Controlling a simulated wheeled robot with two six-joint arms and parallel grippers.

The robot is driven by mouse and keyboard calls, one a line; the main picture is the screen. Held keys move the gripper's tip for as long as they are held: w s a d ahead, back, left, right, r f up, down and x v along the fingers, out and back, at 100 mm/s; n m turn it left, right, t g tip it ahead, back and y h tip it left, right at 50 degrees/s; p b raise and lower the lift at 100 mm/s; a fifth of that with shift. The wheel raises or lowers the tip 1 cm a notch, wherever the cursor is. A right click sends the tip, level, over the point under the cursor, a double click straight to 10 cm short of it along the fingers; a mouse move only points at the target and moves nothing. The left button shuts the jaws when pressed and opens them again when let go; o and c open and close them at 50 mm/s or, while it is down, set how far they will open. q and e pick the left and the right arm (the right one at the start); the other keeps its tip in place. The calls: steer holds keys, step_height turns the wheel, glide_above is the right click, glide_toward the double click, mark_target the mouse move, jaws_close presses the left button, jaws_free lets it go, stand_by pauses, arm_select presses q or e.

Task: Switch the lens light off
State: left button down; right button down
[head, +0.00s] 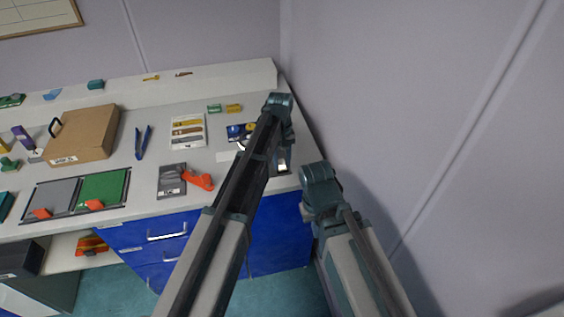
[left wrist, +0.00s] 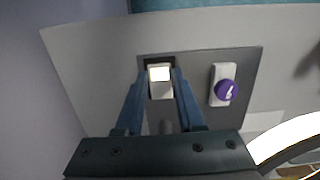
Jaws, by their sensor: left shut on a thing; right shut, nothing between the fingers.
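In the left wrist view, a small switch (left wrist: 160,90) with a bright, pale top face sits in a dark recess of a grey panel (left wrist: 205,60). My left gripper (left wrist: 160,73) has one blue finger on each side of the switch, shut on it. A curved, bright white ring (left wrist: 285,140), perhaps the lens light, shows at the lower right, partly cut off. In the head view, my left gripper (head: 280,107) is over the right end of the bench, and its fingertips are hidden. My right gripper (head: 320,178) is off the bench's right edge, shut and empty.
A purple knob (left wrist: 226,90) on a white plate is close to the right of the switch. The wall (head: 420,120) is close on the right.

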mark_target(281, 163)
stand_by(0.3)
arm_select(q)
steer(key=c, duration=0.5)
jaws_free()
steer(key=shift+r, duration=0.15)
steer(key=r+p, duration=0.4)
steer(key=w+r+p, duration=0.1)
steer(key=r+p, duration=0.8)
steer(key=shift+w+a+r+p, duration=0.25)
steer(key=shift+w+p, duration=0.1)
steer(key=shift+p, duration=0.05)
steer(key=shift+s, duration=0.1)
